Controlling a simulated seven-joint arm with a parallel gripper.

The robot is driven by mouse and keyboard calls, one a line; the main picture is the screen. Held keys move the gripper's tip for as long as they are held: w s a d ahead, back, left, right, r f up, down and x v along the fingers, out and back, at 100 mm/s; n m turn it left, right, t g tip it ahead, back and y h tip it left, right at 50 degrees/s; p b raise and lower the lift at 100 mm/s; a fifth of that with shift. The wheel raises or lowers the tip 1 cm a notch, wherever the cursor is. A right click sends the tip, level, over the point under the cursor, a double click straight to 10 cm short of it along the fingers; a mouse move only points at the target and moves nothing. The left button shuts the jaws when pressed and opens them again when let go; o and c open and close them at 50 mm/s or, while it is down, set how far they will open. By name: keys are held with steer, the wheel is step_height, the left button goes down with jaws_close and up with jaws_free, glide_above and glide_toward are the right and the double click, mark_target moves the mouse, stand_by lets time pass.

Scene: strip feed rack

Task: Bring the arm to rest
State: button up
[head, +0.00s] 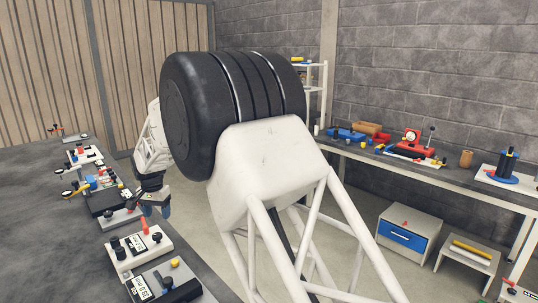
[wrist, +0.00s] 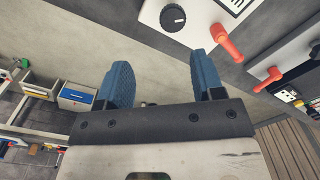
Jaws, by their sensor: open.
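My gripper (head: 156,209) is at the right edge of the left grey bench (head: 45,220) in the head view, small and partly hidden by the devices there. In the wrist view my gripper (wrist: 162,64) shows two blue fingers spread apart with nothing between them. Beyond the fingertips is a pale panel with a black knob (wrist: 173,17) and a red lever (wrist: 226,42), apart from the fingers. My arm's large white and black links fill the middle of the head view and hide what is behind them.
Several small devices line the left bench's edge, including a white box with an orange lever (head: 144,226). A right bench (head: 460,182) carries a red gauge device (head: 411,138) and other items. A blue-drawer cabinet (head: 407,236) and a low stool (head: 468,254) stand on the floor.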

steer(key=s+d+r, duration=0.4)
steer(key=d+r, duration=0.1)
steer(key=d, duration=0.7)
steer(key=s+d+r+t, duration=0.1)
steer(key=s+d+r, duration=0.4)
steer(key=d, duration=0.8)
steer(key=s+d+r, duration=0.4)
steer(key=d+r, duration=0.2)
steer(key=d, duration=0.6)
steer(key=s+d+f, duration=0.1)
steer(key=s+d, duration=0.6)
steer(key=s, duration=0.3)
steer(key=s+d+f+t, duration=0.1)
steer(key=s+d+f, duration=0.1)
steer(key=s+d, duration=0.6)
steer(key=s+d+f, duration=0.1)
steer(key=s+d, duration=0.7)
steer(key=s, duration=0.6)
steer(key=shift+f+n+t, duration=0.25)
steer(key=shift+n+t, duration=0.05)
steer(key=shift+n, duration=0.1)
steer(key=shift+w, duration=0.1)
